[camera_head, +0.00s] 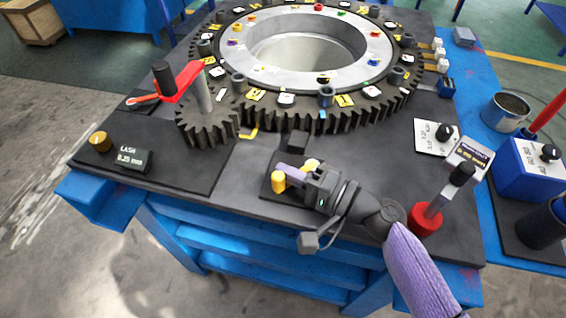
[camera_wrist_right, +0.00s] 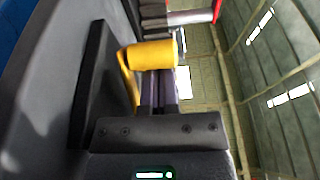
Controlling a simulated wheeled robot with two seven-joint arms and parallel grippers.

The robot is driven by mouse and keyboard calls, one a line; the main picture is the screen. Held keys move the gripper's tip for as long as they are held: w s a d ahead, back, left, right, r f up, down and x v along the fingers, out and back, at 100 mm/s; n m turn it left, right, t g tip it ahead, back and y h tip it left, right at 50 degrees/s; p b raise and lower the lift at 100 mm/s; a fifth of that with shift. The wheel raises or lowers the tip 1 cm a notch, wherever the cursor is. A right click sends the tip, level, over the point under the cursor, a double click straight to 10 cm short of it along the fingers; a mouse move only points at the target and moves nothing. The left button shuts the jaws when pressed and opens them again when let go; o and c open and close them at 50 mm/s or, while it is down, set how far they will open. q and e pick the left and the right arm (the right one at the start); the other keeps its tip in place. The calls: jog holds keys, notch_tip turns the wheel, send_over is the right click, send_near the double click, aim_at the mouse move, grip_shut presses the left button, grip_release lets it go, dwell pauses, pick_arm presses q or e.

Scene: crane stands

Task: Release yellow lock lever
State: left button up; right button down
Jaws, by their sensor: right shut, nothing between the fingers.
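The yellow lock lever (camera_head: 279,181) stands at the front middle of the dark bench plate, on a small black base (camera_head: 270,194). In the right wrist view its yellow cylindrical grip (camera_wrist_right: 150,55) lies just beyond my fingertips, with a thin yellow arm running down at its left. My right gripper (camera_head: 287,172) is shut and empty, its fingers close against the lever's grip; I cannot tell if they touch. It also shows in the right wrist view (camera_wrist_right: 160,90). Another yellow part (camera_head: 311,164) shows partly behind the gripper. My left gripper is not in view.
A large toothed ring (camera_head: 325,98) and a small pinion (camera_head: 208,120) with a red crank (camera_head: 184,82) stand behind. A lash readout (camera_head: 133,160) is at left. A red-based lever (camera_head: 426,221) stands right of my wrist, close to my arm.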

jog(key=shift+s+d, duration=0.25)
jog(key=shift+s, duration=0.15)
jog(key=shift+s+d+b, duration=0.2)
jog(key=shift+d+b, duration=0.1)
jog(key=shift+b, duration=0.1)
jog(key=shift+s+d, duration=0.15)
jog(key=shift+d, duration=0.05)
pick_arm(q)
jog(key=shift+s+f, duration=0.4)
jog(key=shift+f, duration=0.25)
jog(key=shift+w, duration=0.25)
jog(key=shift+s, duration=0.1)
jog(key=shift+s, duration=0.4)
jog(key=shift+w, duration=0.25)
pick_arm(e)
jog(key=shift+d, duration=0.1)
